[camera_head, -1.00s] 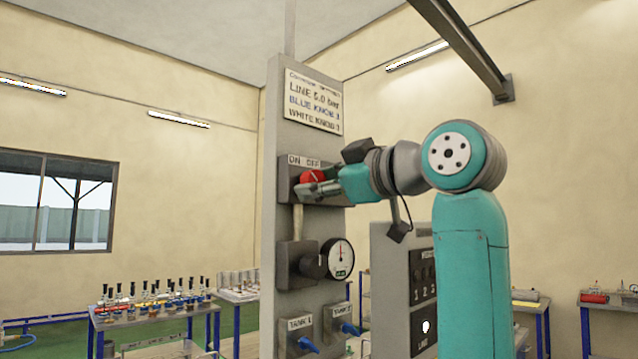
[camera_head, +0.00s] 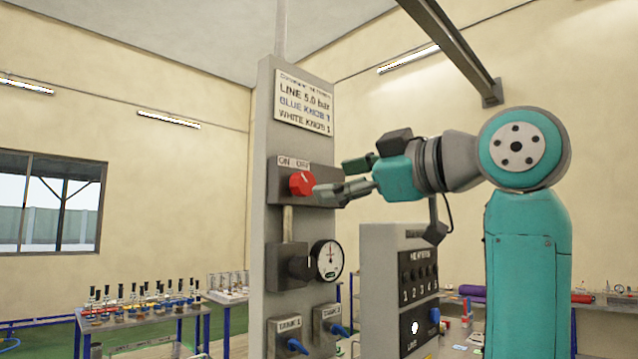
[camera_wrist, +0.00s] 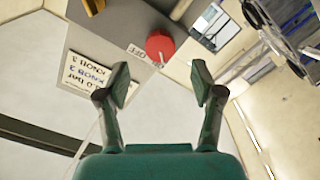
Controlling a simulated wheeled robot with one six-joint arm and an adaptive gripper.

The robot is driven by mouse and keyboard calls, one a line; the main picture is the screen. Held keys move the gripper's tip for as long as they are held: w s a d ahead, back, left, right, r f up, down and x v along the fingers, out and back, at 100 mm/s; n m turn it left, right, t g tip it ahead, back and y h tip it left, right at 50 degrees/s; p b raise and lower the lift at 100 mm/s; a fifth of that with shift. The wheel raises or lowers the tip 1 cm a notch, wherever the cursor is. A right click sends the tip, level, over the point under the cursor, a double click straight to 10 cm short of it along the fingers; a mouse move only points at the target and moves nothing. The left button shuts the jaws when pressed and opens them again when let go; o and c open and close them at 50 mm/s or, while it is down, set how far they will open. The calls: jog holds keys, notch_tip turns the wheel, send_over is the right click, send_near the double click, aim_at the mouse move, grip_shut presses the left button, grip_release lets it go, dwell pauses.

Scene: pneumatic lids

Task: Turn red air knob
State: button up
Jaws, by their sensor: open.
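The red air knob (camera_head: 302,183) sits on a dark box under an ON/OFF label on the grey column (camera_head: 262,130). It also shows in the wrist view (camera_wrist: 160,46), just beyond and between the fingertips. My gripper (camera_head: 343,178) is open and empty, to the right of the knob and apart from it. In the wrist view its two green fingers (camera_wrist: 158,85) stand wide apart with nothing between them.
Below the knob are a round gauge (camera_head: 328,260) and two blue handles, one of them the TANK 1 handle (camera_head: 297,346). A grey heater panel (camera_head: 378,290) stands to the right. A table with several bottles (camera_head: 140,310) is at left.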

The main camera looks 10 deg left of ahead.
jog(key=v, duration=0.5)
dwell(0.5)
